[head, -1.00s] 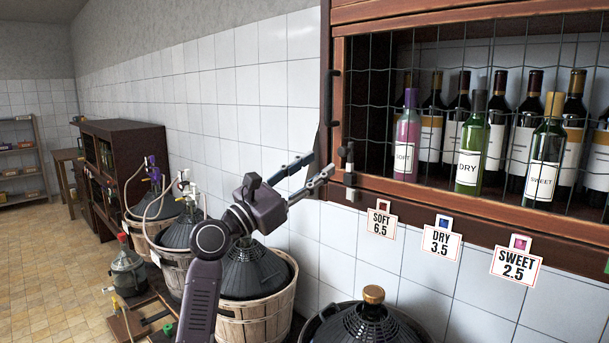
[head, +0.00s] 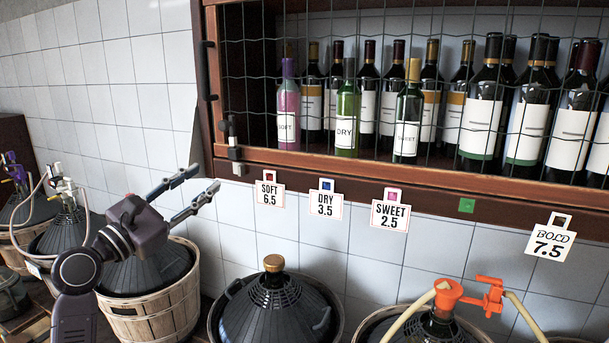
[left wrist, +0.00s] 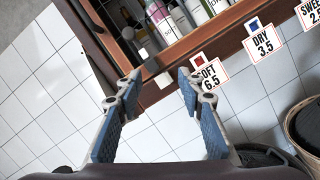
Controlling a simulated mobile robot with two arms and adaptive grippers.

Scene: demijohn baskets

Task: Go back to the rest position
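My left gripper (head: 190,191) is raised at the left of the head view, in front of the tiled wall and above a basketed demijohn (head: 150,268). Its two fingers are spread apart with nothing between them. My right gripper shows in neither view.
A wire-fronted wine cabinet (head: 400,177) hangs on the wall, with price tags such as SOFT (head: 270,194) below it. Demijohns stand beneath, one with a cork-coloured cap (head: 274,263), another with an orange tap (head: 447,294). Wall space left of the cabinet is free.

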